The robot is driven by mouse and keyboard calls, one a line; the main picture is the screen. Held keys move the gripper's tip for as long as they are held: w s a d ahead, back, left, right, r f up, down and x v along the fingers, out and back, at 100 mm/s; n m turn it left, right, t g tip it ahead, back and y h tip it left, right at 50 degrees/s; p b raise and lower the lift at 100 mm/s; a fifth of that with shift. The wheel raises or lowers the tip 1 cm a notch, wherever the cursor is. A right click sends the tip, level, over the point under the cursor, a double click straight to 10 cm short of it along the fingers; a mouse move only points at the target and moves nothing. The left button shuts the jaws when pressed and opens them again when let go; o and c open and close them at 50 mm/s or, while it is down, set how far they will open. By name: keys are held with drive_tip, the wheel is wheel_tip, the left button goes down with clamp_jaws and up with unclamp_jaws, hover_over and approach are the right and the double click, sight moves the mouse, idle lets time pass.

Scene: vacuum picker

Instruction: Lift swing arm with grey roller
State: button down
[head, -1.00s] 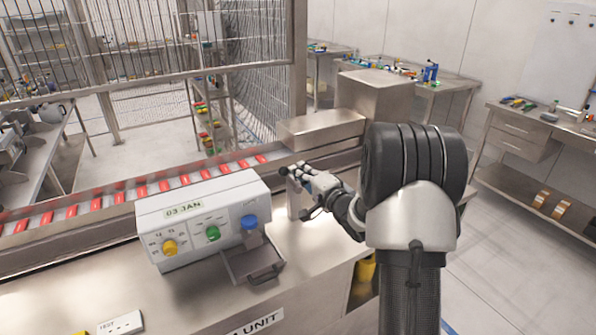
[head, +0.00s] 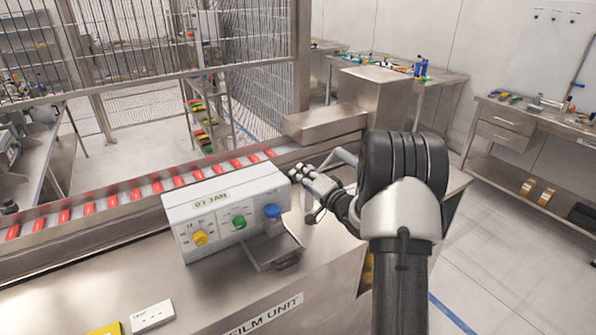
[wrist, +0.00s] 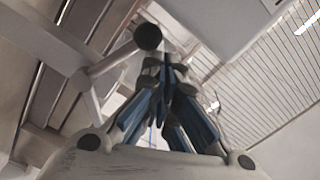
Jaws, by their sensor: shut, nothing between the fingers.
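My gripper (head: 301,178) is above the right end of the film unit, just right of the white control box. It is shut and empty. In the wrist view its blue-and-grey fingers (wrist: 167,70) are together. A pale grey swing arm (wrist: 112,60) with a dark grey round roller (wrist: 148,37) at its end shows there, up and left of the fingertips. The roller lies close to the fingertips in the picture; I cannot tell whether they touch. In the head view a bent grey bar (head: 345,157) shows behind my gripper, partly hidden by it.
The control box (head: 225,207) has yellow, green and blue knobs and a small tray (head: 272,250) in front. A conveyor (head: 100,222) with several red items runs behind it. A steel housing (head: 325,123) stands at its right end. A wire fence rises behind.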

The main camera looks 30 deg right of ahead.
drive_tip(key=shift+a+f, duration=0.55)
drive_tip(key=shift+f, duration=0.45)
